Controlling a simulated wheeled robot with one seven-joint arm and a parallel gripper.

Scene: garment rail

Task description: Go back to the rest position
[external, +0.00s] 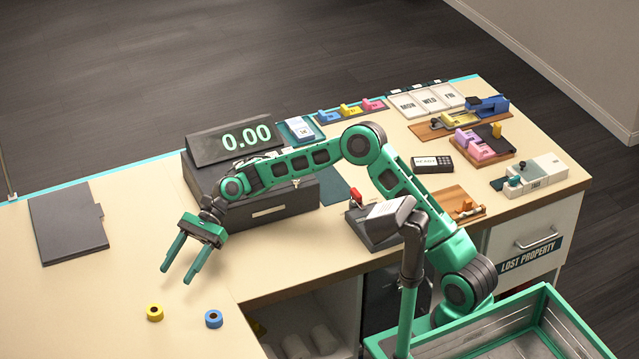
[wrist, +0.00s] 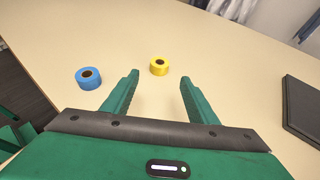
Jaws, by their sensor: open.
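My gripper (external: 181,268) is open and empty, held above the left part of the counter (external: 110,215). Its two green fingers point down toward the front of the counter in the external view. In the wrist view, nothing is between the fingertips of my gripper (wrist: 158,84). A yellow tape roll (external: 154,313) lies in front of the fingers, apart from them; it also shows just beyond the fingertips in the wrist view (wrist: 159,66). A blue tape roll (external: 213,319) lies to its right; the wrist view shows it left of the fingers (wrist: 89,78).
A cash register (external: 240,205) reading 0.00 stands behind my forearm. A dark flat folder or board (external: 68,224) lies at the left. Card readers, coloured staplers or punches and day-labelled trays (external: 427,101) crowd the right side. The counter around the gripper is mostly clear.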

